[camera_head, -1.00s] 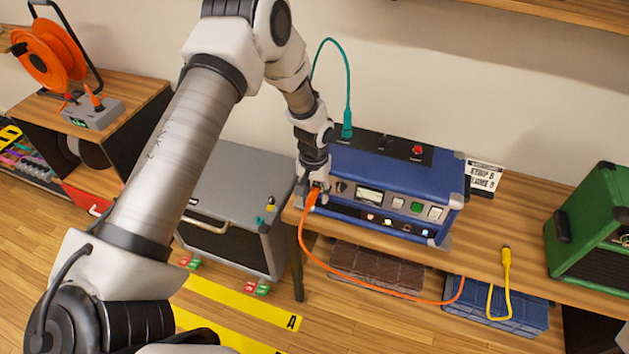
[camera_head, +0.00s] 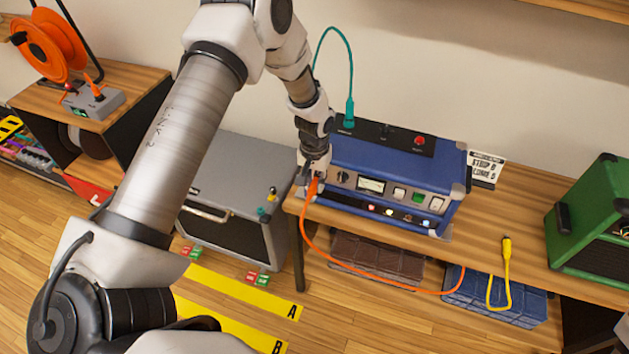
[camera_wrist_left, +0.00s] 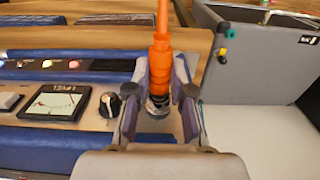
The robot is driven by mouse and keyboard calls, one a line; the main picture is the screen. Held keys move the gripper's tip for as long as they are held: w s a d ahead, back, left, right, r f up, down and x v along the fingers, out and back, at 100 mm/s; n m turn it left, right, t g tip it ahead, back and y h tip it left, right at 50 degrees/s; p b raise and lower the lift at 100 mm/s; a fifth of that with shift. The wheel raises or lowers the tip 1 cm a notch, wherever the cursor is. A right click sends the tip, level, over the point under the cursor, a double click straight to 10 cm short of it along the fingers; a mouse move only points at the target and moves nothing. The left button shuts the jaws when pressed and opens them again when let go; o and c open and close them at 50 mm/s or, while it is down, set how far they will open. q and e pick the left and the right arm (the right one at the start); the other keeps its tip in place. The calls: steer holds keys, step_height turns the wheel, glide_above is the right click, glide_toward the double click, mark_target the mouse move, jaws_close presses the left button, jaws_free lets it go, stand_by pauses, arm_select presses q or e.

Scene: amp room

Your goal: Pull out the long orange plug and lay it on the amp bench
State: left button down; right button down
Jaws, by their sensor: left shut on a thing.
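The long orange plug (camera_wrist_left: 160,62) is at the left end of the front panel of the blue amp (camera_head: 390,160). My left gripper (camera_head: 311,182) is shut on this plug; in the left wrist view its two fingers (camera_wrist_left: 159,100) stand either side of the plug's lower end. A metal collar shows below the orange body. I cannot tell how deep the plug sits in its socket. The orange cable (camera_head: 345,275) hangs from it in a loop below the bench edge. The amp bench (camera_head: 480,230) has bare wood right of the amp. My right gripper is not in view.
A teal cable (camera_head: 350,105) rises from the amp's top. A yellow plug (camera_head: 506,248) lies near the bench's front edge. A green amp (camera_head: 595,215) stands at the right, a small sign (camera_head: 485,168) behind. A grey amp (camera_head: 235,195) stands left of the bench.

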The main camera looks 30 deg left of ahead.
mark_target(309, 196)
arm_select(q)
steer(key=shift+s+d+p, duration=0.2)
steer(key=shift+s+p, duration=0.55)
steer(key=shift+s, duration=0.1)
steer(key=shift+s+d+p, duration=0.2)
steer(key=shift+s+p, duration=0.5)
steer(key=shift+s, duration=0.15)
steer(key=shift+s+f, duration=0.1)
steer(key=shift+s, duration=0.15)
steer(key=shift+d, duration=0.1)
